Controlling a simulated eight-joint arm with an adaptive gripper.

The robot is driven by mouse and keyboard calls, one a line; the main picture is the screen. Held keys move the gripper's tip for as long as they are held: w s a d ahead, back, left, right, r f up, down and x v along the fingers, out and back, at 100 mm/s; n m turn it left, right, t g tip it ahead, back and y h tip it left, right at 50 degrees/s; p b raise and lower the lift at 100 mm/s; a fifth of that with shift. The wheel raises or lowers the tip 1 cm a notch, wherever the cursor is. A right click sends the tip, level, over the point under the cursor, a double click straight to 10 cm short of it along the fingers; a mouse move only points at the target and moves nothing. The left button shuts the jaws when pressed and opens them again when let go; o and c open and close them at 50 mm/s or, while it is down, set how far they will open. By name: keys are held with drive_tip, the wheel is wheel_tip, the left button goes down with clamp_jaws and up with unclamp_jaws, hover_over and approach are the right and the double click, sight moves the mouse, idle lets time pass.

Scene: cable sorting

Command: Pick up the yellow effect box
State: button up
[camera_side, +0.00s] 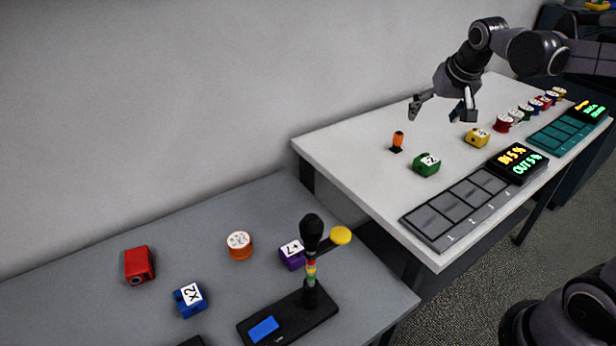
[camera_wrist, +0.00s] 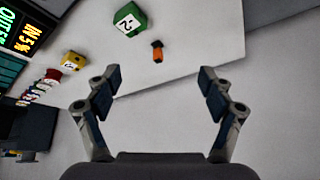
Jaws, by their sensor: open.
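The yellow effect box (camera_side: 478,138) sits on the white table, with a white label on its top. In the wrist view the yellow box (camera_wrist: 73,61) is at the upper left, outside the space between the fingers. My gripper (camera_side: 443,110) is open and empty, held above the white table, up and to the left of the yellow box in the side view. In the wrist view both fingers of my gripper (camera_wrist: 160,90) are spread wide with nothing between them.
A green box (camera_side: 426,164) and an orange-black piece (camera_side: 397,142) stand near the yellow box. Several spools (camera_side: 503,123) line the table behind it. A grey numbered tray (camera_side: 429,222) and a display (camera_side: 517,163) are in front. A lower grey table (camera_side: 90,290) holds more boxes.

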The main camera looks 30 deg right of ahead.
drive_tip(key=w+d+f+m+g+h, duration=0.1)
drive_tip(key=w+d+m, duration=0.2)
drive_tip(key=d, duration=0.5)
drive_tip(key=w+d+f+m+g, duration=0.1)
drive_tip(key=w+d+m, duration=0.15)
drive_tip(key=d, duration=0.55)
drive_tip(key=m+g, duration=0.3)
drive_tip(key=m, duration=0.3)
hover_over(479, 133)
drive_tip(key=shift+h, duration=0.4)
drive_tip(key=f, duration=0.8)
drive_tip(key=a+f, duration=0.1)
drive_tip(key=f, duration=0.3)
drive_tip(key=shift+a+x, duration=0.2)
drive_tip(key=shift+x, duration=1.2)
drive_tip(key=shift+a+x, duration=0.25)
drive_tip(key=shift+x, duration=1.15)
drive_tip(key=shift+f, duration=0.1)
drive_tip(key=c, duration=1.4)
